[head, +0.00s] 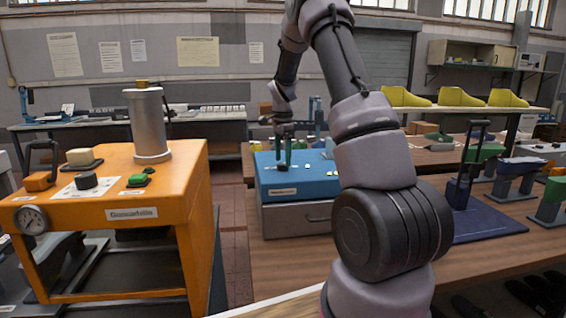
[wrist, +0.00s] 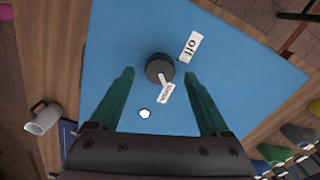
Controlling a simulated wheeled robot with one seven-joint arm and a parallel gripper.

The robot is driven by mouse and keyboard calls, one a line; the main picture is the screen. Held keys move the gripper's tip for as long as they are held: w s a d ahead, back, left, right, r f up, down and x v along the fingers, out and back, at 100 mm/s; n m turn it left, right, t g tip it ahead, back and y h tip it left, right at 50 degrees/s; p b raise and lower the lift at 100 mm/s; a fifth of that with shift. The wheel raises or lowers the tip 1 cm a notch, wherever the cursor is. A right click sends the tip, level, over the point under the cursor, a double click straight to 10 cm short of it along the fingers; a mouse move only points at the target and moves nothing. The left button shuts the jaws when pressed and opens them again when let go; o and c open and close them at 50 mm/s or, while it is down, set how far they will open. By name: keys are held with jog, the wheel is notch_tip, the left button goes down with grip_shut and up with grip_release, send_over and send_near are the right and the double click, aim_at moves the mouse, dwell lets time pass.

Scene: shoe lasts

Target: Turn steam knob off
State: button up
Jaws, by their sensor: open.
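A small dark round knob (wrist: 159,67) stands on the flat top of a blue box (head: 312,187). The blue top (wrist: 235,75) fills most of the wrist view. A white mark on the knob points toward a white label (wrist: 167,93) that I cannot read surely. Another white label reading "off" (wrist: 190,46) lies at the knob's upper right. My gripper (head: 285,160) hangs over the box in the head view. In the wrist view its green fingers (wrist: 159,75) are open, one on each side of the knob, with gaps between. Contact is not visible.
A white button or light (wrist: 144,113) sits near the knob. A grey mug (wrist: 42,118) stands on the wooden bench beside the box. An orange machine (head: 192,185) with a grey cylinder (head: 149,122) stands left. Shoe lasts (head: 516,175) stand on the right bench.

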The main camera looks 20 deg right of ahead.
jog(key=shift+f, duration=1)
jog(key=shift+c, duration=0.3)
grip_shut()
